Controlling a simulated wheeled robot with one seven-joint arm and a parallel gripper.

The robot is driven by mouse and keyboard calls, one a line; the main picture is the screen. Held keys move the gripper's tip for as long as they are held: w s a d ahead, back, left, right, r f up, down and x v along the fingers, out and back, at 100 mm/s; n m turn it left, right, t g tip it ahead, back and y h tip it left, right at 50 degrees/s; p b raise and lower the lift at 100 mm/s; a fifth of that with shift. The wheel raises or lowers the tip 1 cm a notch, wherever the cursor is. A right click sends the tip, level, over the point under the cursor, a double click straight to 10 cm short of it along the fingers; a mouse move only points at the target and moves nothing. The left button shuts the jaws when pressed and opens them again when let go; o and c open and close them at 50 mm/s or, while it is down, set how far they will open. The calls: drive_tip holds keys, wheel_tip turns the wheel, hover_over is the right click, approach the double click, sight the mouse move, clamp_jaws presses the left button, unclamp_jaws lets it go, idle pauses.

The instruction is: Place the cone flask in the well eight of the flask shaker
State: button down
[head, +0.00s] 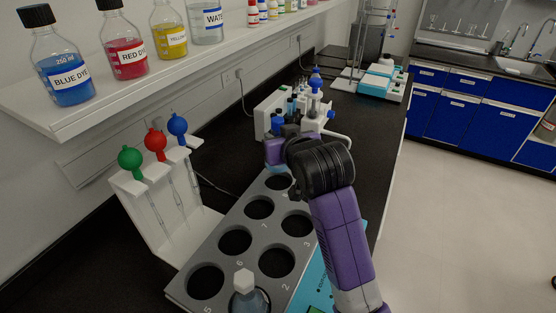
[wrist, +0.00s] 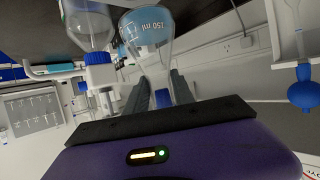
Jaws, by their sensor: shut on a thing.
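The grey flask shaker (head: 225,215) lies below with two rows of numbered wells. A white-capped flask (head: 247,297) stands in the nearest right-row well.
Lab equipment with blue-capped parts (head: 290,112) stands behind my gripper. A white pipette stand (head: 160,205) with green, red and blue bulbs is left of the shaker. A shelf (head: 110,100) with dye bottles overhangs at upper left. The black bench is clear at right.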

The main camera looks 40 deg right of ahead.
drive_tip(key=shift+f, duration=3.5)
drive_tip(key=c, duration=1.1)
unclamp_jaws()
drive_tip(key=shift+f, duration=0.15)
drive_tip(key=shift+o, duration=0.2)
drive_tip(key=v, duration=1.2)
drive_tip(key=shift+b, duration=0.45)
